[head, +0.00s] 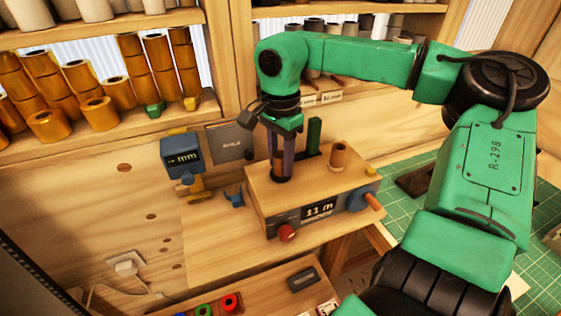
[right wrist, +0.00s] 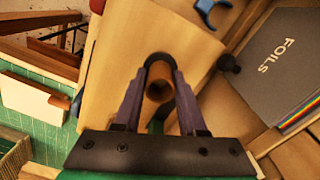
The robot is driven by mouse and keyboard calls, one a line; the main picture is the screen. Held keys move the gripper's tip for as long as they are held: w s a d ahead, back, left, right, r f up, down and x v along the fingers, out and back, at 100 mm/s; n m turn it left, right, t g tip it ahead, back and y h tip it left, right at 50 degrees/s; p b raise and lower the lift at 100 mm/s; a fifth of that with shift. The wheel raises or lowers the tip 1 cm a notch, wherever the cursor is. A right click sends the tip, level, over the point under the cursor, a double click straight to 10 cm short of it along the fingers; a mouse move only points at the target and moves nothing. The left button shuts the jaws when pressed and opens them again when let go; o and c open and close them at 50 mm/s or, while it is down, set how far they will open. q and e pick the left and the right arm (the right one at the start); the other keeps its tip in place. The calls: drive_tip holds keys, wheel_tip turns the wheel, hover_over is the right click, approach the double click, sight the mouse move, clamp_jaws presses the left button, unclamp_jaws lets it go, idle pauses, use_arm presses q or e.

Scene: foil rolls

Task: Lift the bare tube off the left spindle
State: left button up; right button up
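A wooden bench unit (head: 258,191) with a display reading 11 m carries the spindles. A brown tube (right wrist: 159,91) stands at the left spindle, between the fingers of my right gripper (right wrist: 160,72). In the head view, my right gripper (head: 282,160) points straight down at the left spindle, its fingers hiding most of that tube. The fingers lie close along the tube's two sides; whether they press on it I cannot tell. A second brown tube (head: 338,155) stands upright on the right of the unit. My left gripper is not in view.
A green upright plate (head: 314,136) stands just behind the fingers. A blue mm display (head: 183,152) stands left of the unit. A grey FOILS folder (right wrist: 268,68) lies nearby. Shelves of rolls (head: 100,113) are at the back left.

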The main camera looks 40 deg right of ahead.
clamp_jaws()
drive_tip(key=shift+r, duration=0.15)
drive_tip(key=shift+r, duration=0.3)
wheel_tip(320, 180, up, 19)
drive_tip(key=shift+r, duration=0.1)
